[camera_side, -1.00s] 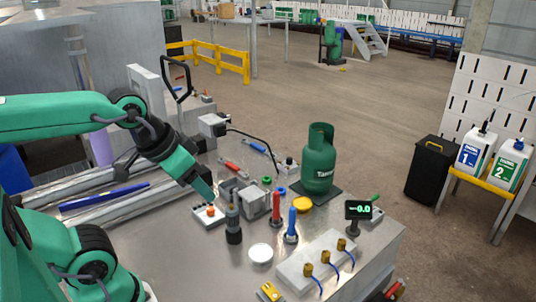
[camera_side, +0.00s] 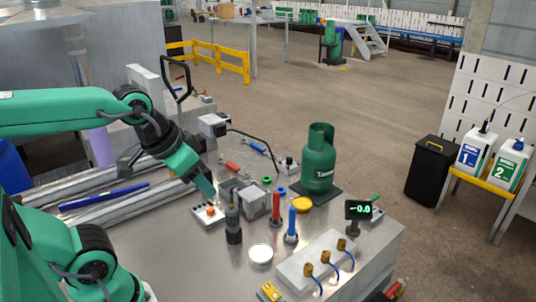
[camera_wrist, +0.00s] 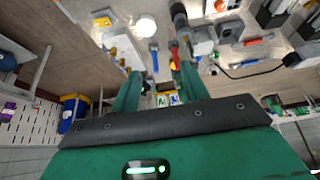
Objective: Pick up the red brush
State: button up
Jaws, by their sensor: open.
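The red brush (camera_side: 276,208) stands upright on the metal table, left of the blue brush (camera_side: 292,220). In the wrist view the red brush (camera_wrist: 174,54) shows at the top, just beyond the fingers, with the blue brush (camera_wrist: 154,57) to its left. My gripper (camera_side: 207,188) is above the table, left of the red brush and apart from it. In the wrist view my gripper (camera_wrist: 158,88) has its two green fingers spread, with nothing held between them.
A dark bottle-like object (camera_side: 233,225) stands between my gripper and the red brush. A grey block (camera_side: 254,201) is behind. The green gas cylinder (camera_side: 319,160) stands behind right. A white round dish (camera_side: 261,254) and white valve block (camera_side: 318,264) are in front.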

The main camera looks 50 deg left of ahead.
jog(key=n+g, duration=0.1)
jog(key=g, duration=0.3)
send_near(276, 192)
jog(key=s, duration=0.3)
jog(key=shift+n+g, duration=0.4)
jog(key=shift+g, duration=0.3)
jog(key=w+f, duration=0.1)
jog(key=f, duration=0.1)
jog(key=w+f, duration=0.1)
jog(key=f, duration=0.1)
jog(key=w+f, duration=0.2)
jog(key=shift+f, duration=0.3)
jog(key=shift+w+a+f, duration=0.1)
jog(key=shift+w+f, duration=0.15)
jog(key=shift+f, duration=0.15)
jog(key=shift+f, duration=1.3)
